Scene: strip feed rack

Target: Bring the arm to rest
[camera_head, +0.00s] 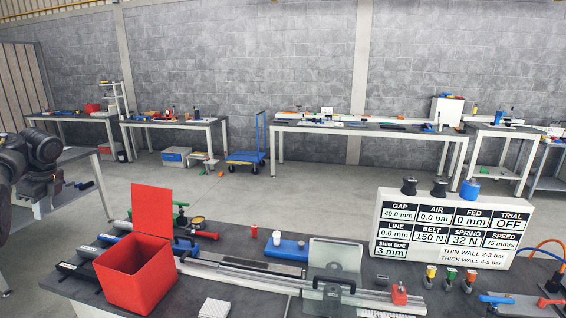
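My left arm comes in at the left edge, dark and raised, away from the bench. My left gripper (36,188) is at its end, small and partly cut off by the frame, so I cannot tell how its fingers stand. I see nothing clearly held in it. My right arm and gripper are not in view. The workbench (235,292) in front carries the strip feed rack, with a long metal rail (262,281) and a clear upright guard (335,258).
An open red bin (136,278) stands at the bench's left. A white readout board (452,229) stands at the right, with black and blue knobs on top. Small colored valves (449,277) sit before it. Other tables (345,130) and a blue cart (246,156) stand behind, across open floor.

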